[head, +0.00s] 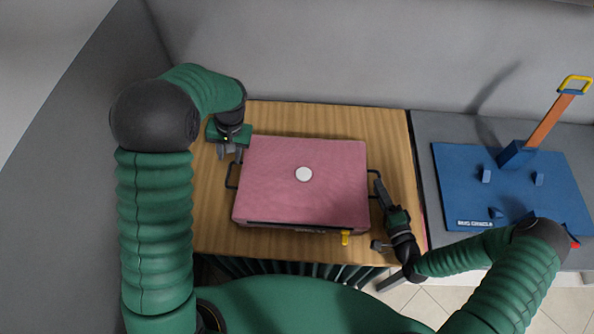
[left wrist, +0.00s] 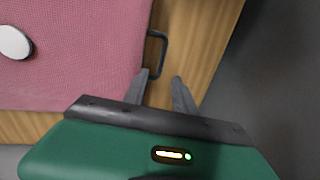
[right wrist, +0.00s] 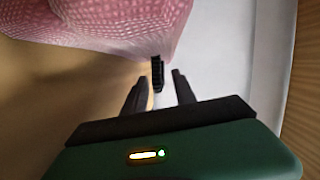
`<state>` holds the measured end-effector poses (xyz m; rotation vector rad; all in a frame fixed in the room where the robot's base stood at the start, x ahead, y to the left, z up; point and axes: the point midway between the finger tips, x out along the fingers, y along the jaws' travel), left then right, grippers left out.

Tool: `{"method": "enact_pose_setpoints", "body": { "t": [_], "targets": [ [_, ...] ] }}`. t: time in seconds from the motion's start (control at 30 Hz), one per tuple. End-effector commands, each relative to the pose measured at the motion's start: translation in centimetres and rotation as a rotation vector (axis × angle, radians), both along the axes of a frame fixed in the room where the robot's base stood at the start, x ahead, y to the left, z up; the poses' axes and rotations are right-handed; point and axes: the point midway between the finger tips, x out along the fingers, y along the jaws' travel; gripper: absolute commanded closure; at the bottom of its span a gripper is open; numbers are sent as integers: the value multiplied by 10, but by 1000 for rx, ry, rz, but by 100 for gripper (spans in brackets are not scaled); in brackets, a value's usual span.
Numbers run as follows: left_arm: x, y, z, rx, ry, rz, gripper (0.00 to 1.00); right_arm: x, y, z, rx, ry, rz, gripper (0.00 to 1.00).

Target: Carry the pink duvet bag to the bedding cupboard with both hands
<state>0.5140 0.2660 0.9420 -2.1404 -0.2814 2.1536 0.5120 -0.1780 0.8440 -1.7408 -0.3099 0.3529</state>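The pink duvet bag (head: 270,190) lies flat on a wooden counter. It has a white round disc on top and a dark handle on each side. My left gripper (head: 231,153) is open and empty at the bag's upper left. In the left wrist view, the left handle (left wrist: 162,50) lies just beyond its parted fingertips (left wrist: 162,80). My right gripper (head: 380,190) is at the bag's right side. In the right wrist view its fingers (right wrist: 157,83) are apart, with the right handle (right wrist: 157,72) lined up between their tips. I cannot see the bedding cupboard.
The wooden counter (head: 290,116) has bare wood around the bag. To the right, a blue board (head: 460,170) with small blocks and an orange upright handle (head: 549,122) rests on a grey surface. A grey wall stands behind.

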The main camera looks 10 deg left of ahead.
Motion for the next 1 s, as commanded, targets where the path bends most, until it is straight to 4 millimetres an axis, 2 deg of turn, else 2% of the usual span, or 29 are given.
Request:
{"method": "enact_pose_setpoints", "body": {
  "t": [0.1,0.27,0.6,0.7,0.8,1.0],
  "targets": [
    [1,-3,15,0,0,0,68,0,0,0,0,1,0,67],
    [0,-4,20,0,1,0,68,-10,-5,0,0,2,-1,67],
    [0,-4,19,0,1,1,68,-86,-39,5,1,2,-3,67],
    [0,-4,19,0,1,1,68,-101,-45,6,0,2,-2,67],
    [1,-4,19,0,1,0,68,-108,-48,6,1,0,-1,67],
    [1,-4,19,0,1,0,68,-110,-49,6,1,0,0,67]
  ]
}}
